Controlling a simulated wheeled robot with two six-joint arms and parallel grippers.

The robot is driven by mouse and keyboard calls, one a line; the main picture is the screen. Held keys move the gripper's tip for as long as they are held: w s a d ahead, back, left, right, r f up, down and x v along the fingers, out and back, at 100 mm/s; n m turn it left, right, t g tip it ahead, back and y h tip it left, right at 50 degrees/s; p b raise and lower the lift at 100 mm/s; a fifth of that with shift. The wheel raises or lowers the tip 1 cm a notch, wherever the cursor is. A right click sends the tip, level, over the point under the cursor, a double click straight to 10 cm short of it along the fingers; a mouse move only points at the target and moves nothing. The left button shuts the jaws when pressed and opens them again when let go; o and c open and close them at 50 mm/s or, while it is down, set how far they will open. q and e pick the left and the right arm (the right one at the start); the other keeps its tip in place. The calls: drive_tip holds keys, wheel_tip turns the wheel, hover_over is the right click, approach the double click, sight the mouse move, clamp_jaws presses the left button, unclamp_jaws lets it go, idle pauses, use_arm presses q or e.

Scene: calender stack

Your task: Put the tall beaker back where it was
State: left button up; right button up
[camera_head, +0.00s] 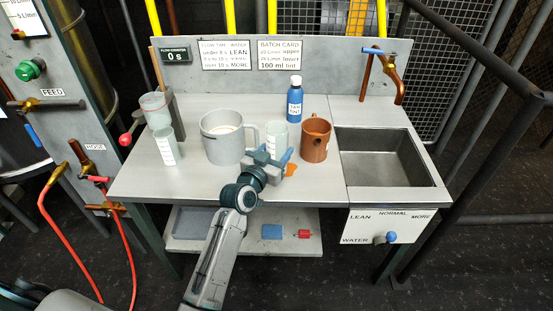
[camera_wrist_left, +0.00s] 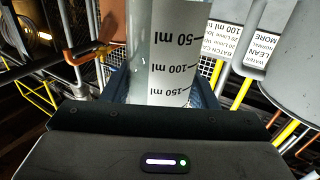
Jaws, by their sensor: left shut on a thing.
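The tall beaker (camera_head: 278,136) is clear, with a white scale. It stands upright near the middle of the bench, between the grey mug (camera_head: 222,142) and the brown mug (camera_head: 315,140). My left gripper (camera_head: 272,160) is shut on it from the front, with blue fingers on either side. In the left wrist view the beaker (camera_wrist_left: 170,50) shows marks of 50, 100 and 150 ml between the fingers. The gripper hides its lower part in the head view, so I cannot tell whether its base touches the bench. My right gripper is not in view.
A smaller clear beaker (camera_head: 166,147) stands at the left, below a cup in a holder (camera_head: 156,108). A blue bottle (camera_head: 294,99) stands behind. An orange patch (camera_head: 291,170) lies beside my gripper. The sink (camera_head: 385,158) is at the right. The front left bench top (camera_head: 145,182) is clear.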

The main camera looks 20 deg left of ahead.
sight(277, 158)
use_arm(q)
wheel_tip(277, 158, down, 3)
drive_tip(key=shift+f, duration=0.25)
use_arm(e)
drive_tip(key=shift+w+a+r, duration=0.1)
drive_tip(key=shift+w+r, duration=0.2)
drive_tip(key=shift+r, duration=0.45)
use_arm(q)
drive_tip(key=shift+b, duration=0.3)
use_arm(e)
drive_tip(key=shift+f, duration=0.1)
use_arm(q)
drive_tip(key=shift+f, duration=0.1)
drive_tip(key=o, duration=1)
drive_tip(key=shift+o, duration=0.2)
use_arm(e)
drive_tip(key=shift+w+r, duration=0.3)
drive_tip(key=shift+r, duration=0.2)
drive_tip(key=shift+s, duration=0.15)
